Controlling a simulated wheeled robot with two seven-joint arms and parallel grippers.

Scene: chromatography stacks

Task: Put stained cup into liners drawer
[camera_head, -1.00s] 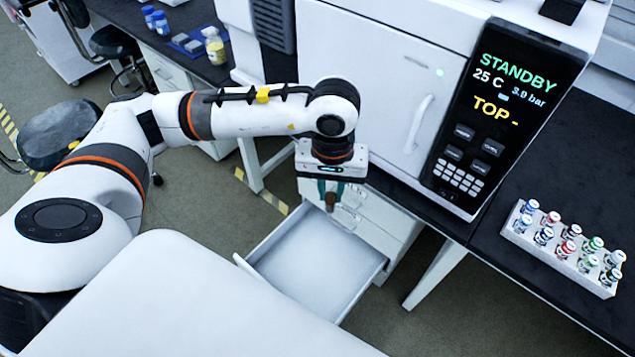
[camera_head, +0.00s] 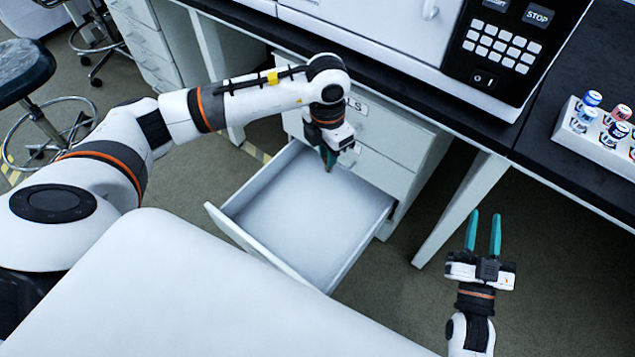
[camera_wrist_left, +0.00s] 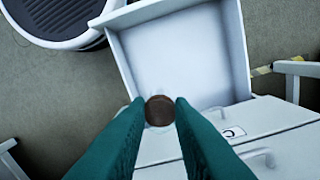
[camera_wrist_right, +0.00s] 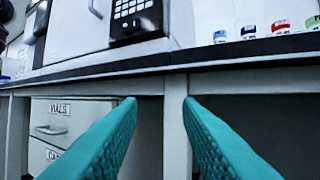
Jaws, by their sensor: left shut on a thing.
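The stained cup (camera_wrist_left: 160,110) shows as a small round brown thing between the teal fingertips in the left wrist view. My left gripper (camera_head: 328,160) is shut on it, above the back part of an open drawer. In the head view the fingers and wrist largely hide the cup. The open drawer (camera_head: 250,245) is white and looks empty; it also shows in the left wrist view (camera_wrist_left: 185,50). Its own label cannot be read. My right gripper (camera_head: 483,225) is open and empty, right of the drawer and in front of the bench; its fingers show apart in the right wrist view (camera_wrist_right: 160,105).
The drawer cabinet (camera_head: 410,145) has shut drawers above the open one; one label (camera_wrist_right: 60,108) reads VIALS. The dark bench top (camera_head: 560,130) overhangs it. A vial rack (camera_head: 600,145) stands at right, and a stool (camera_head: 25,70) at far left.

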